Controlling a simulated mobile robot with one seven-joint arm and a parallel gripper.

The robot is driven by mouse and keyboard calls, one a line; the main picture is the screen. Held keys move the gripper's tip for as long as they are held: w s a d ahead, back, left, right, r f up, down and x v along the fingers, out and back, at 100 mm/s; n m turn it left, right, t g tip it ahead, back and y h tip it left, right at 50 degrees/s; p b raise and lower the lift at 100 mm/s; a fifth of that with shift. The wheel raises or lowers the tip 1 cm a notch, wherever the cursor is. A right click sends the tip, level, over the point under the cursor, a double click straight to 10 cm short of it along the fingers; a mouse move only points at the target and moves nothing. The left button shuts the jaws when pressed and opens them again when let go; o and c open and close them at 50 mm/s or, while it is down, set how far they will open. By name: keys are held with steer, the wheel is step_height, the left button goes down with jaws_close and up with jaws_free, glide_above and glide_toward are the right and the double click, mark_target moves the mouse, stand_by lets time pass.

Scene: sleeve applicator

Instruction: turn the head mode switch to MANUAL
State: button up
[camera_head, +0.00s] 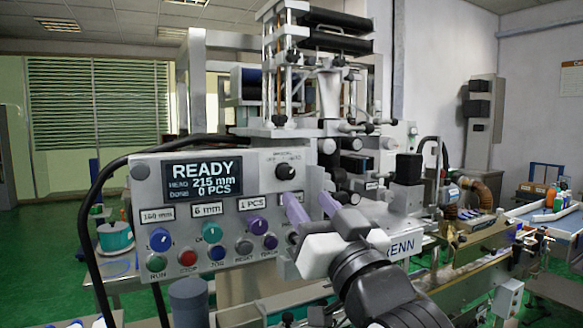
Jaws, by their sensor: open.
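The grey control panel (225,240) faces me on the left side of the machine. A black rotary knob (285,172) sits at its upper right under small lettering too fine to read for certain; it looks like the head mode switch, and its position is unclear. My gripper (313,208) has two purple fingertips, which are apart with nothing seen between them. In the picture it is just below and right of the black knob, in front of the panel's right edge. The gripper hides part of that edge.
The display (203,182) reads READY, 215 mm, 0 PCS. Below it are a blue knob (160,239), a teal knob (212,232), a purple knob (257,225) and several coloured buttons. A black cable (93,215) loops left of the panel. A conveyor (480,245) extends right.

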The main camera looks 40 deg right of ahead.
mark_target(289, 176)
steer(key=p+x, duration=0.2)
steer(key=x, duration=0.5)
steer(key=shift+w, duration=0.15)
jaws_close()
